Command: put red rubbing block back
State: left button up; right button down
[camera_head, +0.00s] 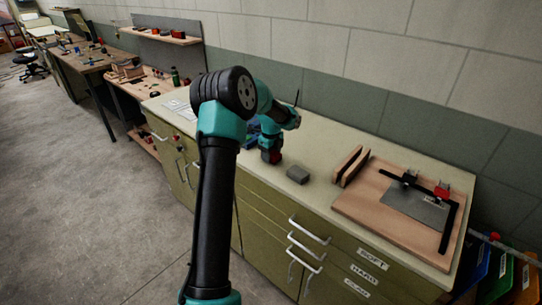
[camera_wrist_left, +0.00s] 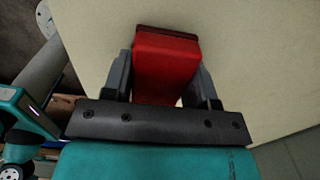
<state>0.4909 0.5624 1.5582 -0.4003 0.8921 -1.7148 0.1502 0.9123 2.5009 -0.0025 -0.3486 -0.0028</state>
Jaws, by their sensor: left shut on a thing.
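The red rubbing block (camera_wrist_left: 165,68) fills the space between the two dark fingers of my left gripper (camera_wrist_left: 163,85) in the left wrist view. The fingers are shut on its sides, and its far edge is a darker red strip. Pale worktop lies beyond it. In the head view my left gripper (camera_head: 270,151) is over the cream bench top, with a little red showing at its tip. Whether the block touches the bench top is unclear. My right gripper is not in view.
Further right are an upright wooden holder (camera_head: 348,167) and a wooden board (camera_head: 363,207) with a grey sheet (camera_head: 415,207) and black square. Drawers below carry labels (camera_head: 373,258).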

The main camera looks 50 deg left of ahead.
pick_arm(q)
jog(key=shift+f, duration=0.3)
jog(key=o, duration=0.9)
jog(key=shift+f, duration=0.1)
notch_tip(320, 180, up, 12)
jog(key=shift+r, duration=0.15)
dwell(0.7)
